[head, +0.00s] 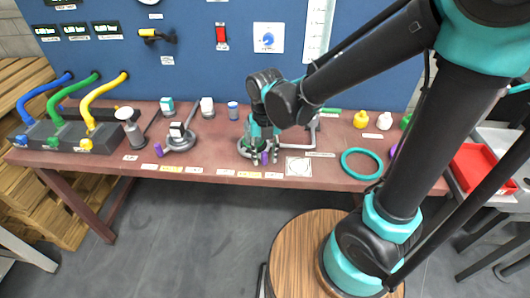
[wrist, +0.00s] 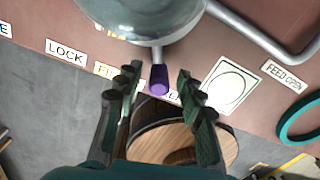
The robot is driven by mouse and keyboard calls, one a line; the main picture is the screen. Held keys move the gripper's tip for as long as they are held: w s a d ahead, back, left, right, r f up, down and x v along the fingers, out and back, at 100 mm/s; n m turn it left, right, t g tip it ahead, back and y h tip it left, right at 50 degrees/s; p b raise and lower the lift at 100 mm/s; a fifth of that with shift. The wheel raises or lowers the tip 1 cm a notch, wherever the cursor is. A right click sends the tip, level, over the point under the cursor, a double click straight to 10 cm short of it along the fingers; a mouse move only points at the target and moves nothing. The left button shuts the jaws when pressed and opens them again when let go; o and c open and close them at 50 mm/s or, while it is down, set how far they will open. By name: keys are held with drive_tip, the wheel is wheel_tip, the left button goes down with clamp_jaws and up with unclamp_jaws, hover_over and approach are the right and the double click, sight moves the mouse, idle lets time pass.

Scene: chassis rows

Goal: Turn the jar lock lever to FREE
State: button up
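The lever is a short metal rod with a purple grip (wrist: 158,78), sticking out from the round metal jar base (wrist: 140,18) toward the table's front edge. The grip also shows in the head view (head: 265,158). My gripper (wrist: 160,86) is open, with one dark green finger on each side of the purple grip and gaps visible on both sides. In the head view my gripper (head: 265,160) hangs over the jar area and hides most of the jar. A LOCK label (wrist: 66,52) lies left of the lever; a yellow label beside it is partly covered by a finger.
A grey bent pipe (wrist: 270,48) stands right of the jar, near the FEED OPEN label (wrist: 284,76). A teal ring (head: 362,163) lies further right. Another device with a purple-tipped lever (head: 158,150) stands to the left.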

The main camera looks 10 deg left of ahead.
sight(265, 153)
wheel_tip(265, 153, up, 12)
idle(0.6)
drive_tip(key=shift+o, duration=0.6)
idle(0.4)
